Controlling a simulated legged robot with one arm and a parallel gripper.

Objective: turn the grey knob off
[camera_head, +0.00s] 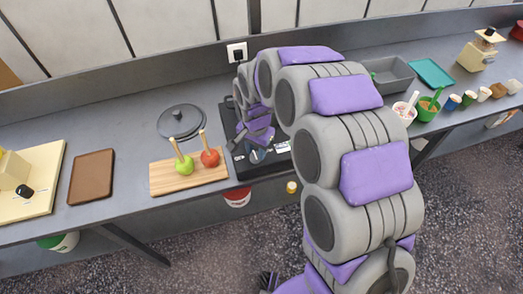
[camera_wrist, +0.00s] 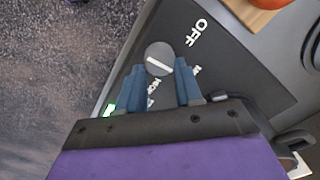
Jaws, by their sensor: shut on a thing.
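The grey knob (camera_wrist: 159,56) is round with a white line across it and sits on the black appliance (camera_wrist: 232,60). White "OFF" lettering (camera_wrist: 197,33) is up and right of the knob; other white lettering below it is partly hidden by my fingers. My gripper (camera_wrist: 159,72) has one blue finger on each side of the knob and is shut on it. In the head view, my gripper (camera_head: 257,155) is low over the black appliance (camera_head: 262,166), and my arm covers much of it. The knob cannot be made out there.
A brown tray (camera_head: 91,177) is further left. Cups and a grey bin (camera_head: 392,75) stand right.

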